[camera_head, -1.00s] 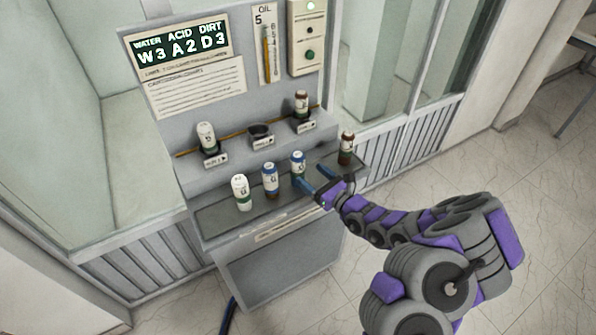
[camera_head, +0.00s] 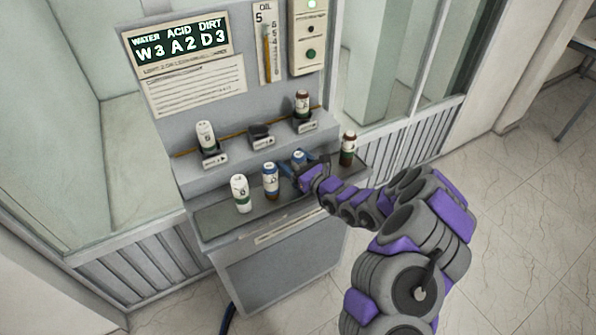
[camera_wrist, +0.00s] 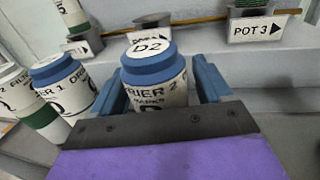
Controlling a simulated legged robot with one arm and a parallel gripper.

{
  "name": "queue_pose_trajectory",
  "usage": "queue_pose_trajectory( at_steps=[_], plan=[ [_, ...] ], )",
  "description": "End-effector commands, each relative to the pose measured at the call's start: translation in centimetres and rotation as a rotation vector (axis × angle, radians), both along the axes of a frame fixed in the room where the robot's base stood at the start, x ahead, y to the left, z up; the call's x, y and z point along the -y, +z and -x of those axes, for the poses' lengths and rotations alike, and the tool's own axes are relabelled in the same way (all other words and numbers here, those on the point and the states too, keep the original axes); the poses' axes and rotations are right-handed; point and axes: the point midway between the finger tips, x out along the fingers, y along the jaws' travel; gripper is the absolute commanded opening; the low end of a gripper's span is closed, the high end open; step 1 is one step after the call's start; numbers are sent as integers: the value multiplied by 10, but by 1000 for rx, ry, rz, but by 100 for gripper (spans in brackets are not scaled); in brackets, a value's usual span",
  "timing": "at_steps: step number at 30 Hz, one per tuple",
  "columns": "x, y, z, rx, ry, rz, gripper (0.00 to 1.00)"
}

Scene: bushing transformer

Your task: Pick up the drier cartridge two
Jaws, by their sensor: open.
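Drier cartridge two (camera_wrist: 155,80) is a white canister with a blue cap marked D2. In the wrist view it stands upright between the two blue fingers of my gripper (camera_wrist: 160,85). The fingers are open on either side, and its lower part is hidden behind my gripper's dark plate. In the head view the cartridge's top (camera_head: 298,155) shows on the lower shelf (camera_head: 225,222), with my gripper (camera_head: 298,165) around it. I cannot tell whether either finger touches it.
Drier cartridge one (camera_wrist: 62,85) stands close on the left; it also shows in the head view (camera_head: 270,180). A green-banded white canister (camera_head: 240,193) stands farther left, a brown one (camera_head: 348,148) to the right. Pots line the upper step, including the POT 3 holder (camera_wrist: 255,28).

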Motion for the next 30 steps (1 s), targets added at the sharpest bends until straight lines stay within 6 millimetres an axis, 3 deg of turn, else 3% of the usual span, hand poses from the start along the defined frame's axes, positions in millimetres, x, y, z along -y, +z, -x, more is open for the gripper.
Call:
queue_pose_trajectory(
  at_steps=[4, 23, 30],
  plan=[
    [0, 0, 0, 0, 0, 0, 76],
    [0, 0, 0, -1, 0, 1, 16],
    [0, 0, 0, -1, 0, 1, 14]
  ],
)
